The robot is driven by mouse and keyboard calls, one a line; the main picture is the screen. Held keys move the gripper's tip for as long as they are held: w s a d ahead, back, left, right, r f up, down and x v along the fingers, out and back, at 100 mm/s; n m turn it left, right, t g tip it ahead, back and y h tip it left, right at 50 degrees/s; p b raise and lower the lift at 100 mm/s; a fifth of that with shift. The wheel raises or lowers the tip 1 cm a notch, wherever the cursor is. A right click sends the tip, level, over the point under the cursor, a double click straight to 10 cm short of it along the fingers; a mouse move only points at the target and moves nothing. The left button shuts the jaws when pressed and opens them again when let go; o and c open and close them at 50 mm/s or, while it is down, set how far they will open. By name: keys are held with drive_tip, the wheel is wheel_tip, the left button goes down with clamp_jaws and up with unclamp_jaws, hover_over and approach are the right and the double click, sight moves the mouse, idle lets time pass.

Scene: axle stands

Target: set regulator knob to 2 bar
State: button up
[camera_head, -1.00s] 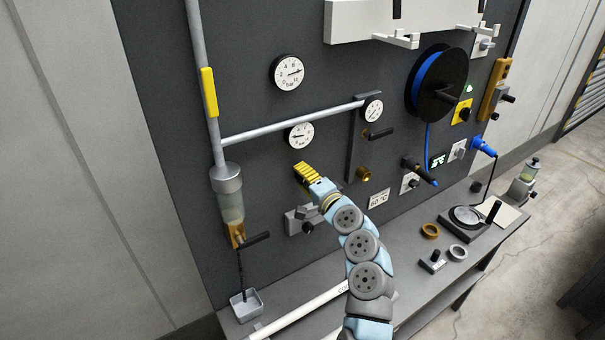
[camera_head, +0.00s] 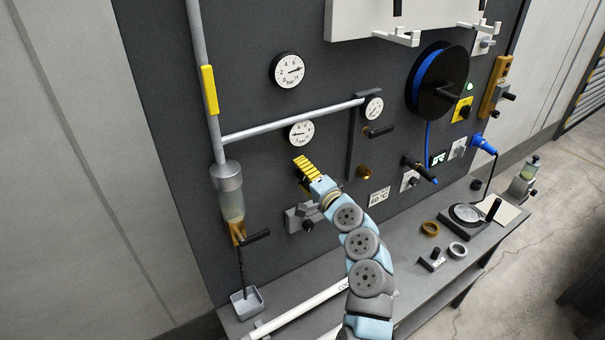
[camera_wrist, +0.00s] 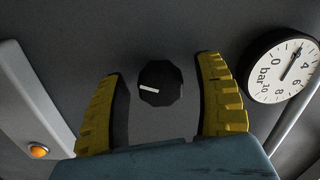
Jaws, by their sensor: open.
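The regulator knob (camera_wrist: 160,84) is black and many-sided, with a white pointer line. In the wrist view the line points left and slightly up. My gripper (camera_wrist: 162,66) is open, with one yellow finger on each side of the knob and a visible gap to both. In the head view my gripper (camera_head: 303,166) is at the dark panel, below a small round gauge (camera_head: 301,133), and hides the knob. A white bar gauge (camera_wrist: 281,68) is at the right of the wrist view, its dark needle pointing up and right.
A grey pipe (camera_head: 290,122) crosses the panel above my gripper. A grey block with a black knob (camera_head: 308,226) is below it, and a brass fitting (camera_head: 364,173) is to its right. A larger gauge (camera_head: 289,71) is higher up. The bench (camera_head: 405,282) runs below.

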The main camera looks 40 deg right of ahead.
drive_tip(key=s+a, duration=0.1)
drive_tip(key=s, duration=1)
drive_tip(key=shift+s+a, duration=0.35)
drive_tip(key=shift+s, duration=0.05)
